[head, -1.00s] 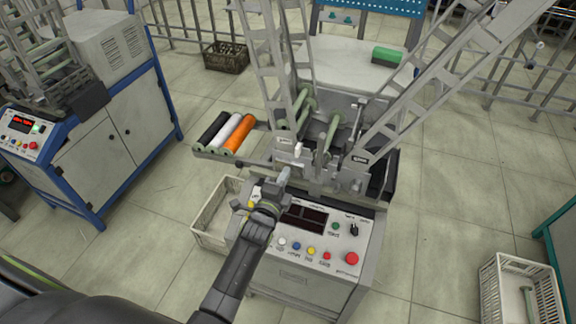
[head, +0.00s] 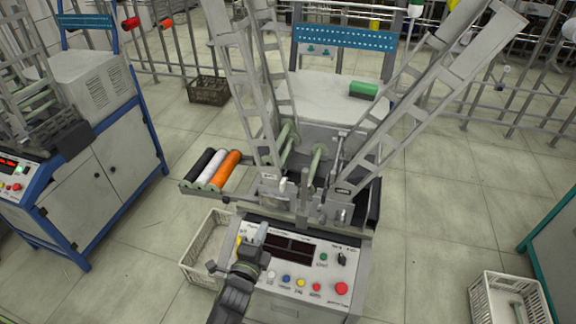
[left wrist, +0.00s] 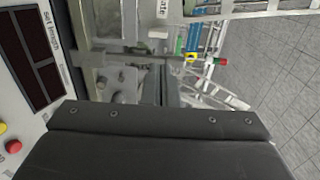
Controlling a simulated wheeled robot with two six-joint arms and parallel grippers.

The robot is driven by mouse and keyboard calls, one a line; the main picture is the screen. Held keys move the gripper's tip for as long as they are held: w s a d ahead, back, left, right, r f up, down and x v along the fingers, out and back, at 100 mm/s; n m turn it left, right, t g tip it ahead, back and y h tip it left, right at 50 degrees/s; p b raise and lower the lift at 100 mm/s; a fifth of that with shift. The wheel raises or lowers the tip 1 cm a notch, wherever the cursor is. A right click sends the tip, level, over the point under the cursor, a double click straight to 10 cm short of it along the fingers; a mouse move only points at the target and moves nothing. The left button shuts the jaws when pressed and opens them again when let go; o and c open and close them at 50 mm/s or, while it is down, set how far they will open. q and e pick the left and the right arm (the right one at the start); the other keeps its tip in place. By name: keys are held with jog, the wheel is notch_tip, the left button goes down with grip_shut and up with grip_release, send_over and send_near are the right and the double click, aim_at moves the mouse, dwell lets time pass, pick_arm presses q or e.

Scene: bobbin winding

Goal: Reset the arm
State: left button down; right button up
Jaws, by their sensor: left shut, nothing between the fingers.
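My left gripper (head: 259,238) is shut and empty in the head view. It is in front of the winding machine's control panel (head: 318,258), near the left part of the dark display (head: 288,246). In the left wrist view, the dark gripper body (left wrist: 160,140) fills the lower part, with its closed fingers (left wrist: 160,86) above it. The panel shows at the left edge of that view, with a red button (left wrist: 13,146). My right gripper is in neither view.
Black, white and orange bobbins (head: 227,168) lie on a side rack left of the machine. An empty-looking crate (head: 203,248) stands below them. Another crate (head: 510,296) is at the lower right. A second blue-framed machine (head: 100,150) stands at left. Floor between is clear.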

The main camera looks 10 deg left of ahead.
pick_arm(q)
jog(key=s+a+f+n+g, duration=0.25)
jog(key=s+f, duration=0.35)
jog(key=f, duration=0.4)
jog(key=s+a+f+n+g+y, duration=0.1)
jog(key=s+f+n+g, duration=0.4)
jog(key=f, duration=0.4)
jog(key=s+a+f+n+g, duration=0.25)
jog(key=s+f, duration=0.35)
jog(key=f, duration=0.4)
jog(key=s+a+f+n+g, duration=0.1)
jog(key=s+f+n+g, duration=0.1)
jog(key=s, duration=0.7)
jog(key=s+a+f+n+g, duration=0.2)
jog(key=s+f+n, duration=0.2)
jog(key=s, duration=0.5)
jog(key=s+a+f+n+g, duration=0.2)
jog(key=s+f, duration=0.3)
jog(key=s, duration=0.4)
jog(key=shift+s+f+n+g+y+b, duration=0.15)
jog(key=shift+s+n+g+y+b, duration=0.15)
jog(key=shift+n+g+b, duration=0.15)
